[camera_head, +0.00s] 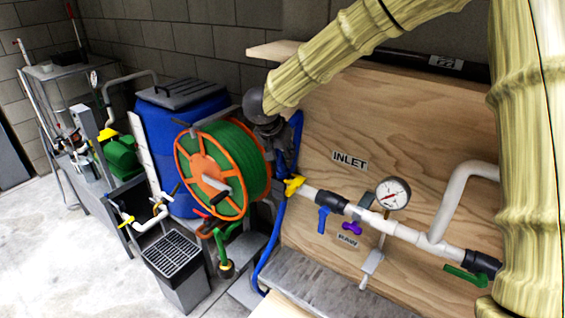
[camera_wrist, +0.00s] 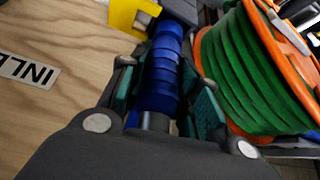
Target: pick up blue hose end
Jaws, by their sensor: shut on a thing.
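The blue hose end (camera_wrist: 162,62) is a ribbed blue piece, seen in the wrist view between the two fingers of my gripper (camera_wrist: 166,82). The fingers are shut on it from both sides, and a grey metal part shows at its near end. In the head view my gripper (camera_head: 272,128) is beside the green hose reel, and blue hose (camera_head: 270,245) hangs down below it in a curve. The grasp itself is mostly hidden there by my gripper and the reel.
A green hose on an orange reel (camera_head: 205,178) stands close to the left of my gripper. A wooden panel (camera_head: 335,115) with an INLET label stands to the right.

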